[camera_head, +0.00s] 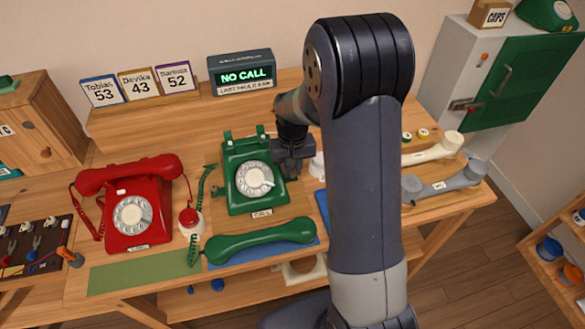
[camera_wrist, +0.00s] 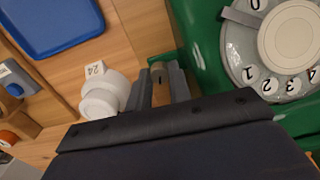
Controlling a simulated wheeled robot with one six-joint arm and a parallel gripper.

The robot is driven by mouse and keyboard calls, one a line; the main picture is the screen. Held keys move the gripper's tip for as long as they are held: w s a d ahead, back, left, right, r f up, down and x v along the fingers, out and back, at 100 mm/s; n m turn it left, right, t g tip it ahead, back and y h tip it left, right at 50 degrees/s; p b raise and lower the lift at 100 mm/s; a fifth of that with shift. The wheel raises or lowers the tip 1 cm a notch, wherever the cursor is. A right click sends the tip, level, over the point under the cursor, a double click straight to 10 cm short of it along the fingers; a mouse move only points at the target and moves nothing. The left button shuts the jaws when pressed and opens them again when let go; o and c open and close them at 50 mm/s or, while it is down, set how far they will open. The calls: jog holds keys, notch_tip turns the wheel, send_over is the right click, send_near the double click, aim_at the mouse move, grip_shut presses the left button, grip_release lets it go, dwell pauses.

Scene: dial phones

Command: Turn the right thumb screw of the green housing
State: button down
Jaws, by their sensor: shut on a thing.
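The green housing (camera_head: 243,194) is a dial phone body on the wooden desk, with a white dial and a "CALL" label. Its green side and dial also show in the wrist view (camera_wrist: 222,75). My gripper (camera_wrist: 161,82) is at the housing's right side, beside the dial. Most of the screw is hidden between the fingers. In the head view my gripper (camera_head: 287,160) partly covers that side, and the screw cannot be made out.
The green handset (camera_head: 260,240) lies in front on a blue mat. A red phone (camera_head: 133,214) stands at left. A white object marked "24" (camera_wrist: 104,93) stands close to my gripper. White (camera_head: 433,150) and grey (camera_head: 447,184) handsets lie at right. The sign (camera_head: 244,75) reads "NO CALL".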

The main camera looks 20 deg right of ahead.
jog(key=shift+n, duration=0.8)
jog(key=c, duration=1.6)
grip_release()
jog(key=shift+o, duration=0.2)
